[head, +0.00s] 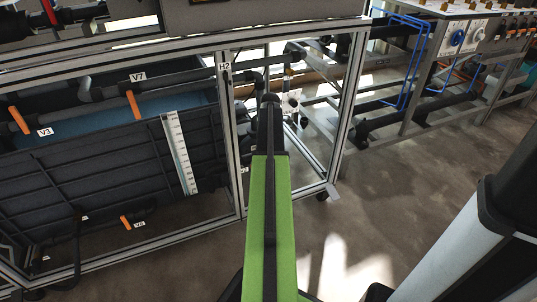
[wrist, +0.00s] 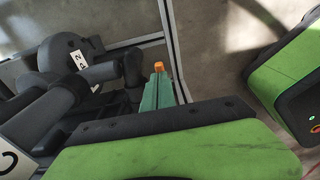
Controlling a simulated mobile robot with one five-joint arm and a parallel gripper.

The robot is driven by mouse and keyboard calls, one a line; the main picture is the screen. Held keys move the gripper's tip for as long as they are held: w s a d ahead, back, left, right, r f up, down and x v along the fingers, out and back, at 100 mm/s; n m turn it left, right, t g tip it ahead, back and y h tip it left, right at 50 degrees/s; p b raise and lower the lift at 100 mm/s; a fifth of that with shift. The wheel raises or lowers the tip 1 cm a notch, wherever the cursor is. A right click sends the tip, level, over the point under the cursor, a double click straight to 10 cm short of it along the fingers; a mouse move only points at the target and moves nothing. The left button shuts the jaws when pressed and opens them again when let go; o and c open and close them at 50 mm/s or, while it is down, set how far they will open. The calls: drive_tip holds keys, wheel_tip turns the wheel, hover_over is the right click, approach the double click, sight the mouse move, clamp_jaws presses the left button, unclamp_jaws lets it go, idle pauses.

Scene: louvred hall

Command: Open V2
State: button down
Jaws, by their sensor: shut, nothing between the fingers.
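My gripper (wrist: 158,75) shows in the middle of the wrist view as a narrow teal wedge with an orange tip. Its fingers are together and empty. In the head view, my green and black arm reaches forward and hides the gripper. I cannot make out a V2 label in either view. Orange valve levers (head: 134,104) show on the rig by labels V7 (head: 137,77) and V3 (head: 45,132). In the wrist view, dark pipework (wrist: 60,85) lies left of the gripper, with a white tag (wrist: 79,62) that seems to show a 2.
An aluminium frame post marked H2 (head: 224,66) and the frame's lower right corner stand close to my arm. A dark tank (head: 90,185) fills the left. Another rig with blue tubing (head: 412,65) stands back right. Bare floor (head: 400,190) is open to the right.

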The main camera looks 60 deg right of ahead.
drive_tip(key=shift+w+a+r, duration=0.2)
drive_tip(key=shift+a, duration=0.05)
drive_tip(key=shift+r+p, duration=0.5)
drive_tip(key=shift+p, duration=0.1)
wheel_tip(320, 180, up, 5)
drive_tip(key=p, duration=0.4)
drive_tip(key=shift+w+f+p, duration=0.15)
drive_tip(key=shift+f+p, duration=0.05)
drive_tip(key=shift+p, duration=0.1)
drive_tip(key=s+d+r+p, duration=0.3)
drive_tip(key=d+r+p, duration=0.1)
drive_tip(key=r+p, duration=0.2)
drive_tip(key=shift+s+d+r+p, duration=0.2)
drive_tip(key=shift+s+r+p, duration=0.05)
drive_tip(key=shift+r+p, duration=0.1)
